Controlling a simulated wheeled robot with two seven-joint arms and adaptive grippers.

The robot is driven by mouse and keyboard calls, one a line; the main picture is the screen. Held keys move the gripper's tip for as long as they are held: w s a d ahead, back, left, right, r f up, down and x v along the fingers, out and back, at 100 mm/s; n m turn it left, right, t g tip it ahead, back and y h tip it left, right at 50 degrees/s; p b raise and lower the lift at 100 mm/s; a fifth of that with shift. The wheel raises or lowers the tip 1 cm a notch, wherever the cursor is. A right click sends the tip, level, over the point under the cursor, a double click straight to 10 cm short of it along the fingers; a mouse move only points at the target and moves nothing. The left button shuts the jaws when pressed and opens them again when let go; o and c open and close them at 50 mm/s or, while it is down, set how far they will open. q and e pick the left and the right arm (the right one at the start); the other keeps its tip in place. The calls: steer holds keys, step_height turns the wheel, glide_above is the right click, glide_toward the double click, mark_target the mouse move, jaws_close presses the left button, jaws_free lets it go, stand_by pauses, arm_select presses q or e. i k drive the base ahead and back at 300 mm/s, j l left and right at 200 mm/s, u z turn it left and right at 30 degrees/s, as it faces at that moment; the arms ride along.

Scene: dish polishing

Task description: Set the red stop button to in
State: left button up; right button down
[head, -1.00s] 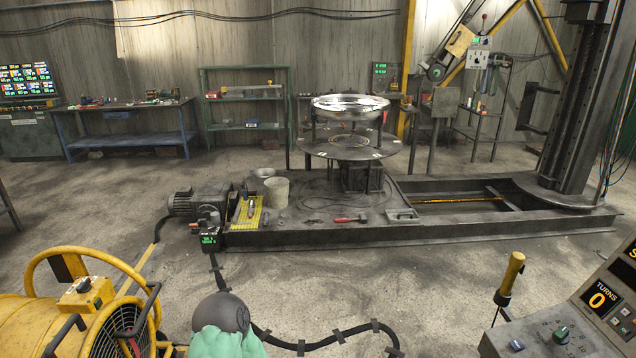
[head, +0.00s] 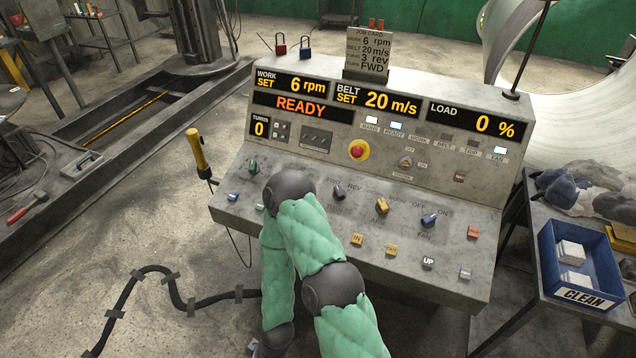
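The red stop button (head: 357,151) is a round red mushroom head on a yellow collar in the head view. It sits on the upper sloping face of the grey control console (head: 470,255), below the displays. Its head seems to stand proud of the collar, but I cannot tell for sure whether it is in or out. One of my arms, in a green sleeve, is folded in front of the console, and nothing of it touches the button. Its dark wrist end is at the bottom edge; no gripper fingers show. My other gripper is out of view.
Knobs and switches, including a yellow knob (head: 382,205) and a blue knob (head: 429,219), cover the lower panel near my arm. A yellow-handled lever (head: 197,150) stands at the console's left. A blue bin (head: 587,265) stands right. A black cable (head: 130,295) crosses the floor.

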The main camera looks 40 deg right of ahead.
mark_target(356, 151)
steer(key=z, duration=1.95)
